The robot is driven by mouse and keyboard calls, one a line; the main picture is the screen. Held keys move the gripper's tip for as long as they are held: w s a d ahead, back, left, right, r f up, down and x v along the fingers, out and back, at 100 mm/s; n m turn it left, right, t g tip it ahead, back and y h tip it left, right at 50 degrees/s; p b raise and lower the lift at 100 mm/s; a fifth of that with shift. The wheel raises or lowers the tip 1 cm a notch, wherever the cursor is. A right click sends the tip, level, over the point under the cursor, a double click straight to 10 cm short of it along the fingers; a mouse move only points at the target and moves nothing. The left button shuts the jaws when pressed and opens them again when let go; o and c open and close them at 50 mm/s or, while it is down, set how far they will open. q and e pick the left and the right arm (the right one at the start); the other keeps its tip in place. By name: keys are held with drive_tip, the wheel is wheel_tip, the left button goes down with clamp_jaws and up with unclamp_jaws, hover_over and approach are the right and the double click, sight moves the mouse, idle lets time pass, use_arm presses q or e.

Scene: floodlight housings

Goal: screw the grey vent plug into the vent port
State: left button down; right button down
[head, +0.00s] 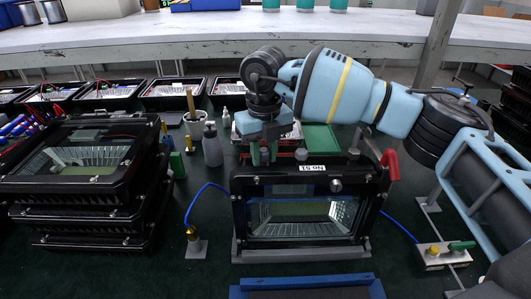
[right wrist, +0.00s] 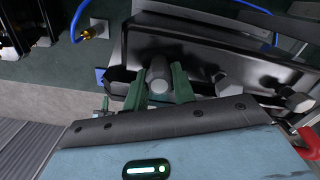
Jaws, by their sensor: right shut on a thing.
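The floodlight housing (head: 300,172), labelled "No 51", stands upright in a cradle with its glass front facing me. My right gripper (head: 264,158) points down at the left part of the housing's top. In the right wrist view its green fingers (right wrist: 158,82) are shut on the grey vent plug (right wrist: 158,70), a short round grey piece against the black housing (right wrist: 195,45). The vent port is hidden, so I cannot tell how deep the plug sits. Other grey fittings (right wrist: 227,84) sit farther along the same housing. My left gripper is not in view.
A stack of black floodlights (head: 85,190) stands at the left. A grey bottle (head: 212,146) and a white cup (head: 194,124) stand behind. A blue hose (head: 202,190) runs beside the housing. A red clamp handle (head: 391,164) is at its right. A blue-edged tray (head: 305,284) lies in front.

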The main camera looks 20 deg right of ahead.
drive_tip(key=shift+s+f+m+p, duration=0.15)
drive_tip(key=shift+f+m+p, duration=0.2)
drive_tip(key=shift+m+p, duration=0.6)
drive_tip(key=shift+m, duration=1.35)
drive_tip(key=shift+f+m, duration=0.2)
drive_tip(key=shift+m, duration=0.7)
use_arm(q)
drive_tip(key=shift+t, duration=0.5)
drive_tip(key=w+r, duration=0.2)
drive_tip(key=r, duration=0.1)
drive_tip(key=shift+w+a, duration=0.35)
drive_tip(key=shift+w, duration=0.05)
use_arm(e)
drive_tip(key=m, duration=0.5)
drive_tip(key=shift+d, duration=0.1)
drive_tip(key=c, duration=1.5)
unclamp_jaws()
drive_tip(key=o, duration=0.5)
drive_tip(key=shift+d, duration=0.1)
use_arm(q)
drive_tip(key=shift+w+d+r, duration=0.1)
use_arm(e)
drive_tip(key=shift+r, duration=0.1)
